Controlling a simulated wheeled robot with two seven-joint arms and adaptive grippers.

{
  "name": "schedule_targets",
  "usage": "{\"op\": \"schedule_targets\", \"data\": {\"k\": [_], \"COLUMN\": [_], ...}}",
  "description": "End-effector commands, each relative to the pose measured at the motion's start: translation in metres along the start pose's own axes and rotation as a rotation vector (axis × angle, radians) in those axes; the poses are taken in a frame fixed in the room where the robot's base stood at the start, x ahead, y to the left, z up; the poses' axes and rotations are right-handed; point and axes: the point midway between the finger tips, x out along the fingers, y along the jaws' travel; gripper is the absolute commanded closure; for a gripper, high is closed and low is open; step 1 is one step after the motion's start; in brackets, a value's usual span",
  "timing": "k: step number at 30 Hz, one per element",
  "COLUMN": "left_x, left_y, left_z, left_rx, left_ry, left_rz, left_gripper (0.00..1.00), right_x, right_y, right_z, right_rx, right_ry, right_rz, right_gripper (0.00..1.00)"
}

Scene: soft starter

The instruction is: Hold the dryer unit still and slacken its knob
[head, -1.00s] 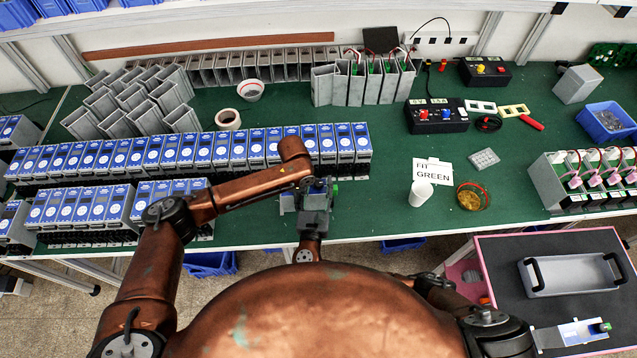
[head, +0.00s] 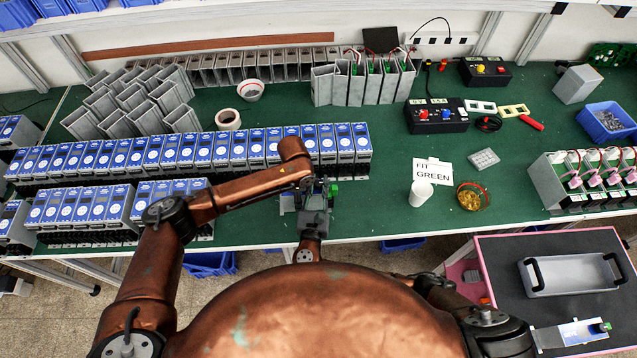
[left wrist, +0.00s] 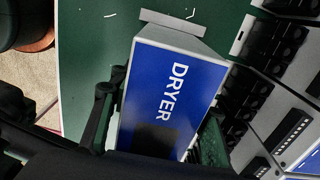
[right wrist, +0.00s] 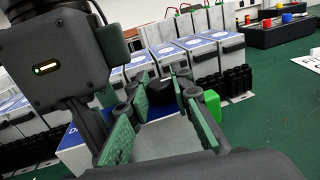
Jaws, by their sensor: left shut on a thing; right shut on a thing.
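The dryer unit (left wrist: 185,75) is a grey box with a blue face lettered DRYER, seen in the left wrist view. My left gripper (left wrist: 160,125) is shut on it, with one finger on each side of the box. In the right wrist view, the black round knob (right wrist: 160,92) lies between the fingertips of my right gripper (right wrist: 162,88), which is shut on it. A green block (right wrist: 212,105) is beside the right finger. In the head view my right gripper (head: 315,197) meets the left arm's end at the table's front edge, and the unit is mostly hidden.
Rows of blue-faced units (head: 205,150) stand close behind and left of the grippers. A white cup (head: 421,193), an amber dish (head: 470,197) and a FIT GREEN card (head: 432,171) are to the right. Green tabletop (head: 375,215) is clear just right of the grippers.

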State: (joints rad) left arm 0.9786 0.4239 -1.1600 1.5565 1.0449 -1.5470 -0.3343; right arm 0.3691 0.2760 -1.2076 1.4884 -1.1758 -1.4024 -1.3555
Motion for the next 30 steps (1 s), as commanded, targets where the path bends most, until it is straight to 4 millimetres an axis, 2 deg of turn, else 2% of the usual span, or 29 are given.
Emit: {"op": "schedule_targets", "data": {"k": [11,30], "left_x": [-0.0007,-0.0004], "left_y": [-0.0008,-0.0005], "left_z": [0.0002,0.0005], "left_rx": [-0.001,-0.001], "left_ry": [0.0,0.0], "left_rz": [-0.002,-0.001], "left_gripper": [0.93,0.93], "right_x": [0.0014,0.0024], "right_y": [-0.0027,-0.0015], "right_z": [0.0003,0.0035], "right_rx": [-0.002,-0.006], "right_ry": [-0.003,-0.012], "right_rz": [0.135,0.715], "right_gripper": [1.0,1.0]}}
